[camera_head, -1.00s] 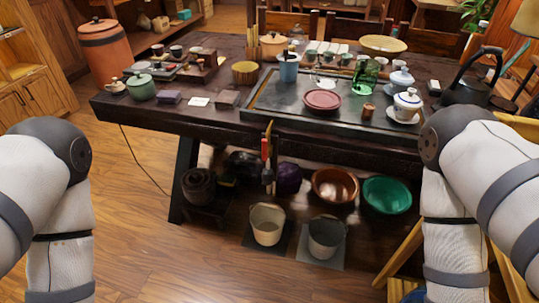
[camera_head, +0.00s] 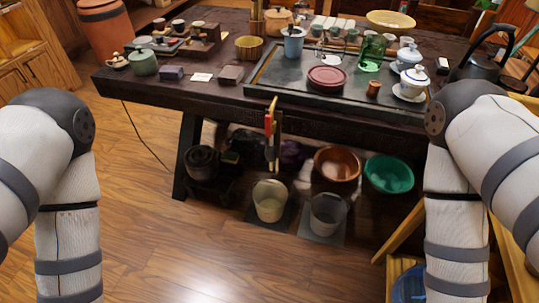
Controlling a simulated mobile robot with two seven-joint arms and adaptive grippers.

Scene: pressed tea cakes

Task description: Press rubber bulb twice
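I cannot make out a rubber bulb among the small items in the head view. The dark wooden tea table (camera_head: 140,92) stands ahead with a dark tea tray (camera_head: 270,92) on it. On the tray are a round dark red dish (camera_head: 327,79), a green glass vessel (camera_head: 372,52) and a lidded white and blue cup (camera_head: 412,80). Both of my arms hang at the left and right picture edges. Their lower ends run out of the frame, so neither gripper shows.
Under the table are a cream bucket (camera_head: 270,201), a grey bucket (camera_head: 327,214), a copper bowl (camera_head: 337,164) and a green bowl (camera_head: 389,174). A black kettle (camera_head: 480,66) stands at the right. Open wood floor (camera_head: 190,255) lies in front.

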